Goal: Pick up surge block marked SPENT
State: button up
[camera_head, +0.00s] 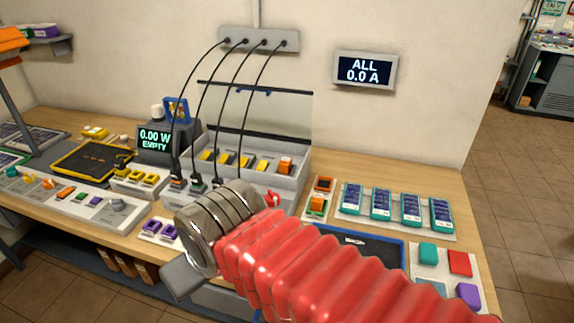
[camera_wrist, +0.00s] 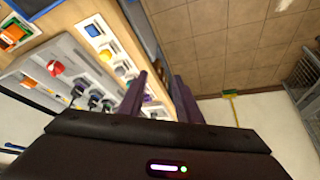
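No SPENT marking is legible in either view. One orange block (camera_head: 285,165) sits at the right end of the grey charging box. Another orange block (camera_head: 317,203) sits in a small tray right of the box. An orange block (camera_wrist: 13,34) also shows at the upper left of the wrist view, well away from my fingers. My gripper (camera_wrist: 160,88) has two dark purple fingers spread apart, with no held block visible between them. In the head view my red-sleeved arm reaches over the bench front, and the fingers are not clearly visible.
The open grey charging box (camera_head: 305,190) holds yellow blocks and has black cables running up to a wall strip (camera_head: 258,40). A red knob (camera_head: 272,199) is on its front. Teal modules (camera_head: 381,203) and a blue-edged mat (camera_head: 350,248) lie to the right. A meter (camera_head: 155,140) reads EMPTY.

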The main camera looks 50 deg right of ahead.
jog(key=shift+o, duration=0.2)
jog(key=shift+o, duration=1.4)
jog(key=shift+w+r, duration=0.1)
jog(key=shift+o, duration=0.8)
jog(key=shift+w+d, duration=0.2)
jog(key=shift+w, duration=0.05)
jog(key=shift+o, duration=1.2)
jog(key=w+d+r+n+g+y, duration=0.1)
jog(key=w+d+r+y, duration=0.1)
jog(key=w+d, duration=0.6)
jog(key=shift+w+d+n+g, duration=0.15)
jog(key=shift+w+n+g, duration=0.2)
jog(key=shift+w, duration=0.35)
jog(key=w+d+f+n+t+y, duration=0.1)
jog(key=w+d, duration=0.2)
jog(key=d, duration=0.6)
jog(key=w+d+f+n+t+y, duration=0.1)
jog(key=w+d+y, duration=0.1)
jog(key=d, duration=0.7)
jog(key=w+d+f+n+t+y, duration=0.1)
jog(key=w+d+t, duration=0.15)
jog(key=d, duration=0.65)
jog(key=s+d+f+t, duration=0.1)
jog(key=s+d, duration=0.1)
jog(key=d, duration=0.5)
jog(key=s+d+f+t, duration=0.1)
jog(key=s+d+f, duration=0.1)
jog(key=d, duration=0.6)
jog(key=shift+f+n, duration=0.15)
jog(key=shift+n, duration=0.2)
